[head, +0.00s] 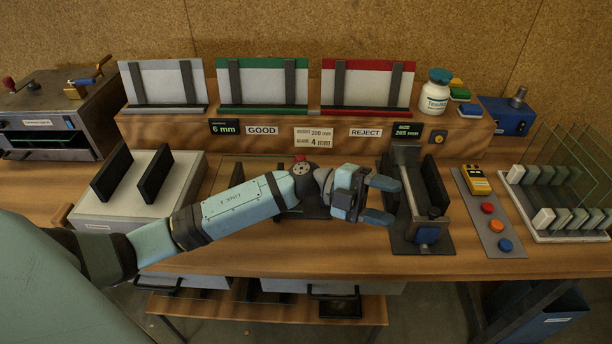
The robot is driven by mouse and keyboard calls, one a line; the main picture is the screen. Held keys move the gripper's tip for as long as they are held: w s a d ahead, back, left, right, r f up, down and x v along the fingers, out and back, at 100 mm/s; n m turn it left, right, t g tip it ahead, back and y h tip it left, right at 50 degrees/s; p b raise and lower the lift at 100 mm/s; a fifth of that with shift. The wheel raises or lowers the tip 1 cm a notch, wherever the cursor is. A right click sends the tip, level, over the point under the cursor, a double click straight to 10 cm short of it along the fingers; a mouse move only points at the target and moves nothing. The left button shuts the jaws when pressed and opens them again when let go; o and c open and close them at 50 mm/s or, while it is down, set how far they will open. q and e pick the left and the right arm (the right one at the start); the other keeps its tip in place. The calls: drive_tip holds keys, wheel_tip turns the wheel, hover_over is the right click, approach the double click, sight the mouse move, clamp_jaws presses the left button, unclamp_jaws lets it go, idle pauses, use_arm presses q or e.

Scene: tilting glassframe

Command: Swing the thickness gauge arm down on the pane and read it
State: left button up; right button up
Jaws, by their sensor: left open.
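My left gripper (384,200) is open, its fingers pointing right over the middle of the bench, with nothing between them. Its arm crosses in from the left and covers much of the middle station. A red knob (299,159) shows just above my wrist; I cannot tell if it belongs to the gauge arm. The thickness display (225,127) reads 6 mm. No pane can be made out clearly at the middle station, which my arm mostly hides. Right of my fingers stands a dark slide fixture (407,155) with a blue block (427,235). My right gripper is not in view.
A size display (407,130) reads 265 mm. Behind are GOOD (262,130) and REJECT (366,132) racks. A white box with black uprights (152,176) stands left. A button panel (490,226) and a rack of glass panes (570,236) stand right. The front bench strip is clear.

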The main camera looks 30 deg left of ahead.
use_arm(q)
drive_tip(key=w+a+r+m+g+y+b, duration=0.1)
drive_tip(key=w+a+r+y+b, duration=0.2)
drive_tip(key=a+y, duration=0.8)
drive_tip(key=w+a+y+b, duration=0.3)
drive_tip(key=w+a+y, duration=0.3)
drive_tip(key=a, duration=0.9)
drive_tip(key=shift+y, duration=0.5)
drive_tip(key=f, duration=0.4)
drive_tip(key=d+f, duration=0.1)
drive_tip(key=f, duration=0.3)
drive_tip(key=d+f, duration=0.1)
drive_tip(key=f, duration=0.4)
drive_tip(key=shift+s, duration=0.25)
